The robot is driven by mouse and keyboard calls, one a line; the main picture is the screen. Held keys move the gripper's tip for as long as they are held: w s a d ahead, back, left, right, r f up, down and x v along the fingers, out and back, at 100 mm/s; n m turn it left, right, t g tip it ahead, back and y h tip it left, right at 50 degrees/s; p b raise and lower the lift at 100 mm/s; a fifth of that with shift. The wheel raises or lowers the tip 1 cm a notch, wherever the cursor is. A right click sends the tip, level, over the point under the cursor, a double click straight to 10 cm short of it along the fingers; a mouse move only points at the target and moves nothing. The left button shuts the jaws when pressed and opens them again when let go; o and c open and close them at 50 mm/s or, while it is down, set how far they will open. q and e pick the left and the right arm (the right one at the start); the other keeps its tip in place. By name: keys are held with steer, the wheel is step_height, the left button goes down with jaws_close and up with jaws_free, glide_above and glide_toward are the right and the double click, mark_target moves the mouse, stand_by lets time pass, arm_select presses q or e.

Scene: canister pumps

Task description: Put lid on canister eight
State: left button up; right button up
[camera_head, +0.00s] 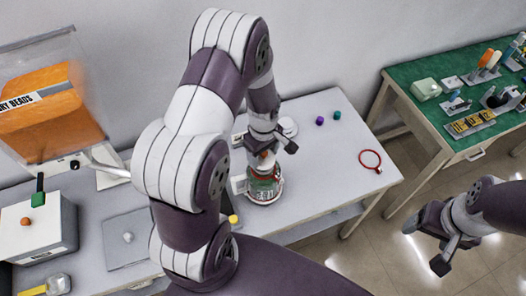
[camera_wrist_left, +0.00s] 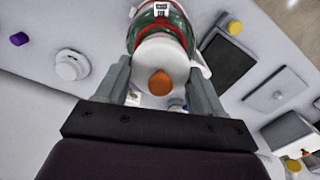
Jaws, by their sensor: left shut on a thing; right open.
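The canister (camera_head: 265,190) stands on the white table in the head view, with a green and red body and a label. It also shows at the top of the left wrist view (camera_wrist_left: 150,22). My left gripper (camera_head: 268,145) points down directly above it. In the left wrist view its two fingers (camera_wrist_left: 158,66) are shut on a white lid (camera_wrist_left: 162,58) with an orange knob (camera_wrist_left: 160,83). The lid lines up with the canister's top; whether it touches the rim cannot be told. My right gripper (camera_head: 440,243) is open and empty at the right, off the table.
A white round part (camera_head: 288,127), a purple knob (camera_head: 320,120), a teal knob (camera_head: 337,115) and a red ring (camera_head: 370,160) lie on the table. An orange bead hopper (camera_head: 52,100) and a white box (camera_head: 38,230) are at the left. A green bench (camera_head: 440,110) stands at the right.

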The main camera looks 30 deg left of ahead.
arm_select(q)
steer(key=shift+s, duration=0.1)
steer(key=shift+f, duration=0.15)
steer(key=shift+f+b, duration=0.55)
steer(key=shift+f, duration=0.2)
steer(key=shift+f, duration=0.1)
stand_by(0.6)
stand_by(0.5)
steer(key=o, duration=1.1)
steer(key=shift+o, duration=0.2)
